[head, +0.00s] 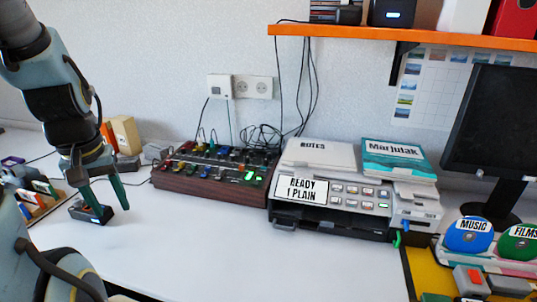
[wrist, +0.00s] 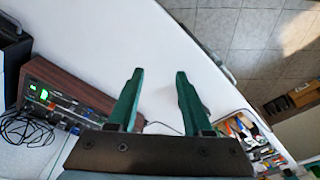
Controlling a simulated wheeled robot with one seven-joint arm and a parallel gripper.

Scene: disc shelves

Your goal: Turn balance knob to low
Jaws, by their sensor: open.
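A wood-sided control panel (head: 212,172) with many small coloured knobs and green-lit displays stands on the white desk against the wall. Its knob labels are too small to read, so I cannot tell which one is the balance knob or how it is set. My gripper (head: 111,208) points down over the desk, left of the panel and apart from it, with its green fingers spread and nothing between them. In the wrist view my gripper (wrist: 160,75) is open over bare white desk, and the panel (wrist: 75,92) lies at the left.
A grey printer-like machine (head: 330,200) stands right of the panel, with loose cables (head: 265,138) behind. The desk front is clear.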

